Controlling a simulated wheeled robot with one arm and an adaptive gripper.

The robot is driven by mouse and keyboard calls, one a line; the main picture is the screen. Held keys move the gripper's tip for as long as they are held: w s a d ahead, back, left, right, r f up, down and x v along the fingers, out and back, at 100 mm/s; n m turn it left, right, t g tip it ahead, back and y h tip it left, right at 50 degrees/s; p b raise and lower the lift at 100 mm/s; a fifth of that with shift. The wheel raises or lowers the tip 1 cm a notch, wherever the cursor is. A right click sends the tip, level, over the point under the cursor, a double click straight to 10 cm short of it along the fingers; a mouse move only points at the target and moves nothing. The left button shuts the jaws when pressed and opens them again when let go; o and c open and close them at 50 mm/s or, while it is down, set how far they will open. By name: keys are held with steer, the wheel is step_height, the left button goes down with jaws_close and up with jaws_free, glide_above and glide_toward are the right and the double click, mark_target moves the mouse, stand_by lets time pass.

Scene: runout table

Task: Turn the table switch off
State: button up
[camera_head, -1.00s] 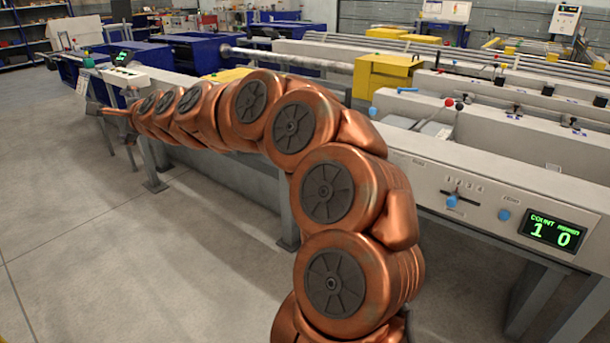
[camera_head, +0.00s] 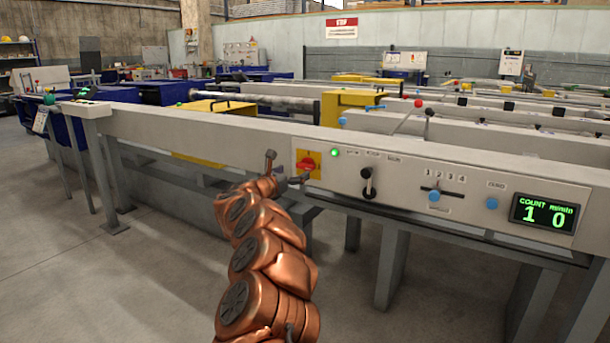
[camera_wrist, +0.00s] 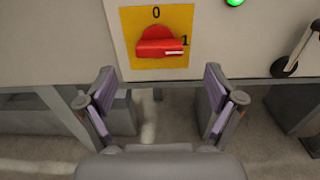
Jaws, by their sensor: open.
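The table switch is a red rotary knob (camera_head: 306,164) on a yellow plate at the left of the table's front panel. In the wrist view the red knob (camera_wrist: 158,42) lies horizontal, its white mark pointing right to the "1"; the "0" is above it. My gripper (camera_head: 286,168) is in front of the panel, near the switch. In the wrist view my gripper (camera_wrist: 159,82) is open and empty, its two fingers spread below the knob and apart from it. A lit green lamp (camera_head: 335,152) sits right of the plate; it also shows in the wrist view (camera_wrist: 234,2).
Table legs (camera_head: 390,268) stand below. The floor in front is clear.

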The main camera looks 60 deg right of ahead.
mark_target(304, 167)
steer(key=shift+w+d+b, duration=0.1)
steer(key=shift+d+b, duration=0.2)
steer(key=shift+d, duration=3)
steer(key=shift+w+d, duration=0.1)
steer(key=shift+d, duration=0.35)
steer(key=c, duration=1.2)
